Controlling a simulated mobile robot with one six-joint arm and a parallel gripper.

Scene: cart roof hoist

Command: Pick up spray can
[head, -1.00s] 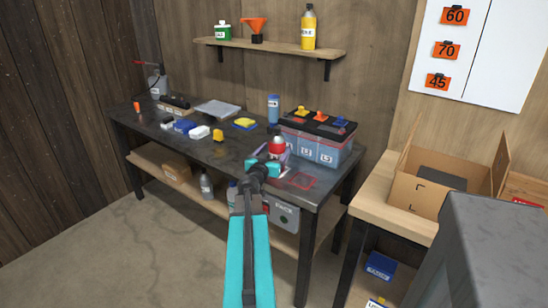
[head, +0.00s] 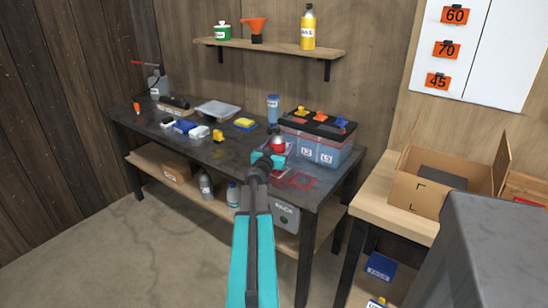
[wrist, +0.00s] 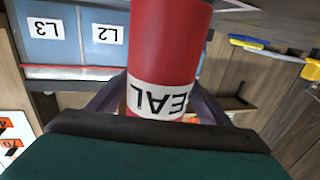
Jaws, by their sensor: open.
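The spray can is a red cylinder (head: 277,144) with a white label, standing on the dark workbench (head: 225,155) in front of the battery. In the wrist view the can (wrist: 170,45) appears upside down, large and close, with part of the word SEAL readable. My gripper (head: 270,158) is at the near side of the can and hides its lower part in the head view. In the wrist view my open gripper's fingers (wrist: 157,98) are on either side of the can. Whether they touch it cannot be told.
A battery with coloured caps (head: 320,140) stands close behind and right of the can. A blue bottle (head: 273,108) stands behind it. Several small items, including a yellow one (head: 218,135), lie to the left. A cardboard box (head: 425,195) sits on the side table.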

